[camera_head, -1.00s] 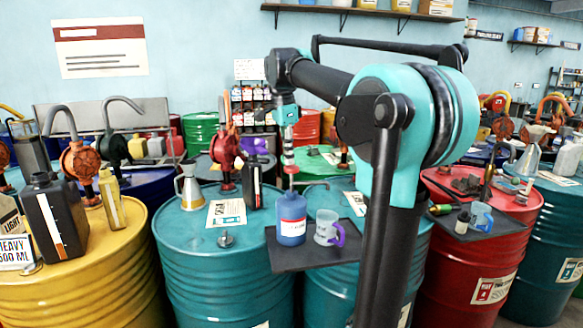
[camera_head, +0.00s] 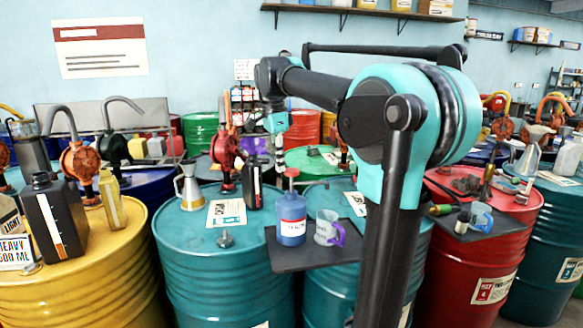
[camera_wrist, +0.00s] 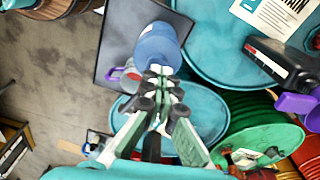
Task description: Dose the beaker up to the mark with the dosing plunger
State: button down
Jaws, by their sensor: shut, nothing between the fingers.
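The blue bottle (camera_head: 291,222) has a white label and a red-topped dosing plunger (camera_head: 291,173). It stands upright on a dark mat (camera_head: 288,262). The clear beaker (camera_head: 325,233) with a purple handle stands just right of it. Its mark and liquid level are too small to read. My gripper (camera_head: 280,166) is shut and empty, above and slightly left of the plunger, seemingly behind it. The beaker (camera_wrist: 131,76) shows left of the fingers.
The mat lies across teal drums (camera_head: 215,270). A red drum (camera_head: 460,265) with another mat is at right.

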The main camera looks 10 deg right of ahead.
aim_at(291, 169)
jog(key=shift+a+r, duration=0.15)
notch_tip(291, 169, up, 12)
jog(key=a, duration=0.1)
jog(key=shift+s, duration=0.15)
dwell(0.4)
dwell(0.8)
jog(key=shift+h, duration=0.8)
jog(key=f, duration=0.1)
jog(key=d+f, duration=0.2)
jog(key=shift+w+f, duration=0.2)
jog(key=shift+f, duration=0.1)
jog(key=shift+f, duration=0.1)
jog(key=shift+x, duration=3.4)
jog(key=shift+w, duration=0.1)
